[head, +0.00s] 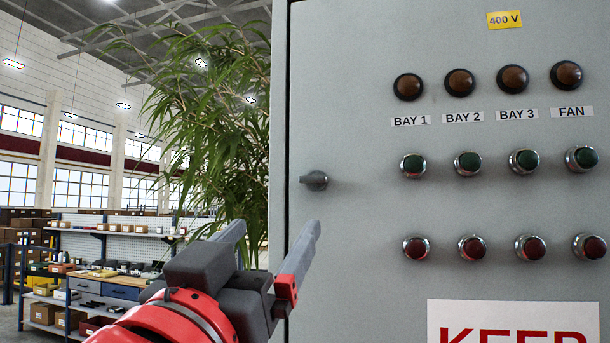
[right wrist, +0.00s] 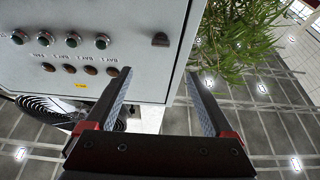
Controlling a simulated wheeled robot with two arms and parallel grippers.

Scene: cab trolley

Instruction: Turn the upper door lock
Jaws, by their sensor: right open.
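The door lock is a small dark grey turn knob (head: 314,180) near the left edge of the grey cabinet door (head: 350,95), with its narrow tip toward the left. It also shows in the right wrist view as a dark knob (right wrist: 160,40), beyond the fingertips. Only this one lock shows. My right gripper (head: 277,228) is open and empty, below and left of the knob, apart from it. In the right wrist view its two fingers (right wrist: 158,73) are spread wide. My left gripper is not in view.
Several black-rimmed lamps (head: 459,82), green buttons (head: 468,163) and red buttons (head: 472,248) stick out of the door to the right. A leafy plant (head: 215,110) stands left of the cabinet. A workbench (head: 110,275) with shelves is farther back.

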